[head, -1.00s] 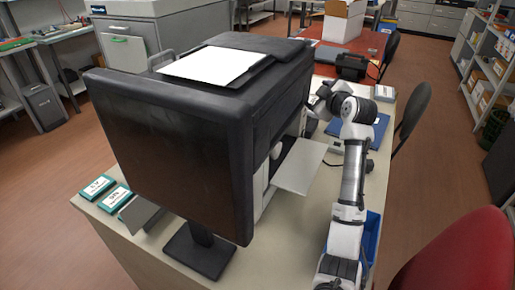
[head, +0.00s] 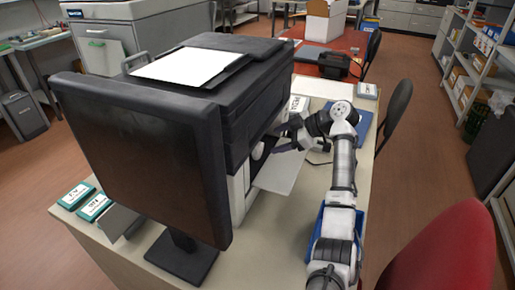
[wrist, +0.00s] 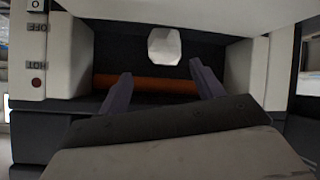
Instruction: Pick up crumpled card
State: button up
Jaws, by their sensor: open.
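The crumpled card (wrist: 164,46) is a small, pale, many-sided lump in the wrist view. It sits in the dark opening of the printer (head: 205,100), above an orange-brown roller (wrist: 147,84). My gripper (wrist: 162,88) is open, with one finger to the lower left of the card and one to its lower right. The fingers point into the opening and nothing is between their tips. In the head view my gripper (head: 284,140) is at the printer's right side, and I cannot make out the card there for sure.
Pale walls flank the opening, the left one marked "HOT" and "OFF" (wrist: 37,45). A light flap (head: 280,172) sticks out below my gripper. A monitor (head: 140,150) stands in front of the printer. A blue tray (head: 318,235) lies under my arm.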

aim_at(260, 145)
jog(key=p+x, duration=0.2)
jog(key=x, duration=0.1)
jog(key=p+x, duration=0.1)
jog(key=x, duration=0.1)
jog(key=shift+s+a+r, duration=0.25)
jog(key=shift+s+a, duration=0.05)
jog(key=shift+a, duration=0.25)
jog(key=shift+w+a+f, duration=0.1)
jog(key=shift+a+f, duration=0.1)
jog(key=shift+f, duration=0.15)
jog(key=shift+c, duration=0.4)
jog(key=c, duration=1)
jog(key=shift+r, duration=0.15)
